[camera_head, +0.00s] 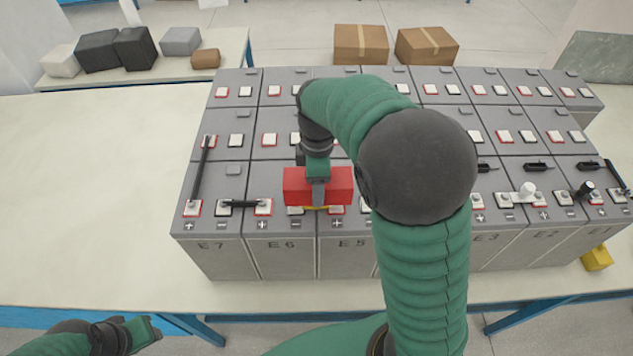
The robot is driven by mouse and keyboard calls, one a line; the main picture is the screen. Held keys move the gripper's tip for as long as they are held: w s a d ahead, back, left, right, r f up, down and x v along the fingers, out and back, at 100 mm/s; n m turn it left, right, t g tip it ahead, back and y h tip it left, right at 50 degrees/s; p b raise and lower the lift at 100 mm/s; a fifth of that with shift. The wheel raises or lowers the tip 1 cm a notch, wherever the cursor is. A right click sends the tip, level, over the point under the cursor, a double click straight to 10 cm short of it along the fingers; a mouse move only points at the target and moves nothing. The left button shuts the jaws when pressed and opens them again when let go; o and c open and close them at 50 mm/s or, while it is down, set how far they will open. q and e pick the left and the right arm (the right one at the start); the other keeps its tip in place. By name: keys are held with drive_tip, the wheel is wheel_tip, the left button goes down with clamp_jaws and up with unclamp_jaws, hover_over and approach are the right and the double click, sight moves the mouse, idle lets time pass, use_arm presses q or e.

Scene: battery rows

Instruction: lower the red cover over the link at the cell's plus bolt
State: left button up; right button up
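The red cover (338,184) is a red block above the front edge of cell E5 (347,255). My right gripper (318,190) comes down in front of its middle and appears shut on it. Below the cover, a red-rimmed pad (337,211) shows in part above E5's plus mark. A thin yellow strip (323,208) shows just under the cover; whether it is the link, I cannot tell. Whether the cover touches the pads is unclear. My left gripper (148,332) is low at the bottom left, away from the cells, and its fingers are too small to read.
A black link (243,204) joins E7 and E6; another black bar (201,172) runs back from E7. A white-topped piece (527,190) and black pieces stand at the right cells. A yellow block (597,258) lies at right. The table's left is clear.

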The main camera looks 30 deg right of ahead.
drive_tip(key=shift+w+d+f, duration=0.1)
drive_tip(key=shift+w+f, duration=0.15)
drive_tip(key=shift+f, duration=0.45)
drive_tip(key=shift+f+b, duration=0.35)
drive_tip(key=shift+b, duration=0.15)
drive_tip(key=shift+a+f, duration=0.25)
drive_tip(key=shift+f, duration=0.05)
drive_tip(key=shift+s+a+f+b, duration=0.35)
drive_tip(key=shift+f+b, duration=0.1)
drive_tip(key=shift+b, duration=0.25)
drive_tip(key=shift+f, duration=0.35)
drive_tip(key=shift+w+d+f+b, duration=0.15)
drive_tip(key=shift+w+f+b, duration=0.05)
drive_tip(key=shift+b, duration=0.1)
drive_tip(key=shift+d, duration=0.25)
drive_tip(key=o, duration=1.3)
drive_tip(key=shift+s, duration=0.1)
drive_tip(key=shift+o, duration=0.8)
drive_tip(key=shift+a, duration=0.3)
